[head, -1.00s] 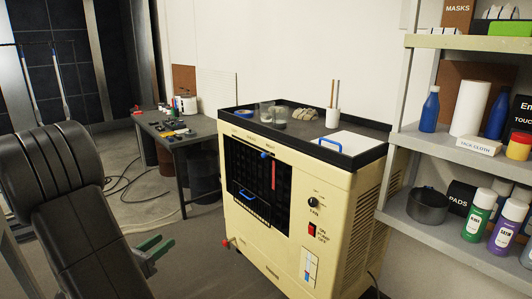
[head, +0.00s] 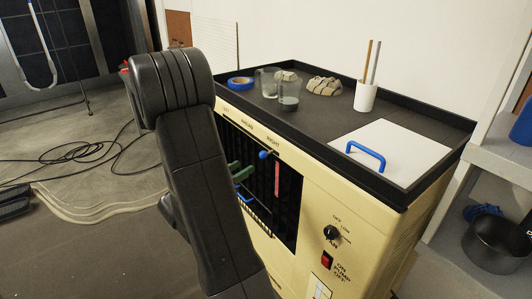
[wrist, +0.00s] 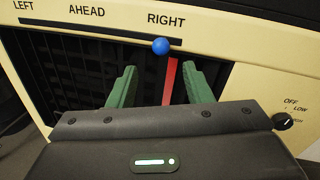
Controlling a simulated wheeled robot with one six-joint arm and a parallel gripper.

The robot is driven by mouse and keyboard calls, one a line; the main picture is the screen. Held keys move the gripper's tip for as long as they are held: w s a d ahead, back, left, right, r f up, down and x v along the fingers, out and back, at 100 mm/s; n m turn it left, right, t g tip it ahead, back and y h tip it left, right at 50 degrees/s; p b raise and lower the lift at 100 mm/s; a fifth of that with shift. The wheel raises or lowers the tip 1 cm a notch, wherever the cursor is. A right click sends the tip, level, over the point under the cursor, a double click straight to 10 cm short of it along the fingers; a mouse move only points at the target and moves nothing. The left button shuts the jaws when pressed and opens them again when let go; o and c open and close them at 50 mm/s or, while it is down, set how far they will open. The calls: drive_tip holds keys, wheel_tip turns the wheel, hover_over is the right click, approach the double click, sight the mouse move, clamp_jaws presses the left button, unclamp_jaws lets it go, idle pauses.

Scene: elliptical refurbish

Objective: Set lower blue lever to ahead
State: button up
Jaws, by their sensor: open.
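The cream cooler-like unit has a dark grille with a slot labelled LEFT, AHEAD and RIGHT above it. A blue ball knob (head: 265,155) sits at that slot near RIGHT; it also shows in the wrist view (wrist: 161,46). A lower blue lever (head: 245,199) shows partly at the grille's lower part in the head view, beside my arm; its setting cannot be told. It is not visible in the wrist view. My gripper (wrist: 162,76) is open in front of the grille, its green fingers either side of a red vertical strip (wrist: 170,82), just below the ball knob.
A fan dial (head: 331,233) and red switch (head: 327,259) are right of the grille. On the unit's top are a white lid with a blue handle (head: 367,154), glass jars, blue tape (head: 240,83) and a white cup (head: 366,97). A shelf with a dark pot (head: 497,245) stands at right.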

sight(263, 155)
drive_tip(key=p+x, duration=0.1)
drive_tip(key=x, duration=0.9)
drive_tip(key=shift+c, duration=0.5)
